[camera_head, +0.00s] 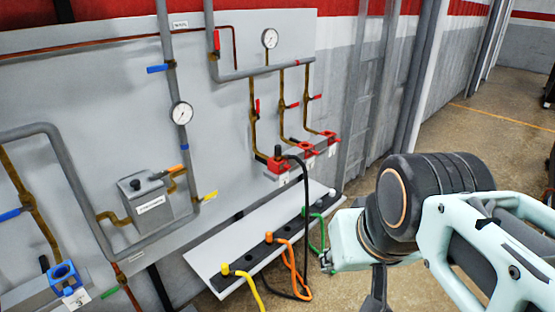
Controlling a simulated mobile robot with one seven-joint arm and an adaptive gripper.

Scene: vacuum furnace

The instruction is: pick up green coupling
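The green coupling (306,211) sits on the dark strip of the white shelf, to the right of the orange coupling (269,238). A green hose (322,236) runs from it and hangs over the shelf's front edge, partly behind my wrist. My arm reaches in from the right, apart from the coupling in the picture. Only a dark part of my gripper (376,288) shows below the wrist, cut off by the bottom edge. Its fingertips and any opening are hidden.
The white shelf (213,256) also bears a yellow coupling (225,270). A black hose (304,190) hangs in front from a red socket (278,163). Pipes, gauges and valves cover the wall panel behind.

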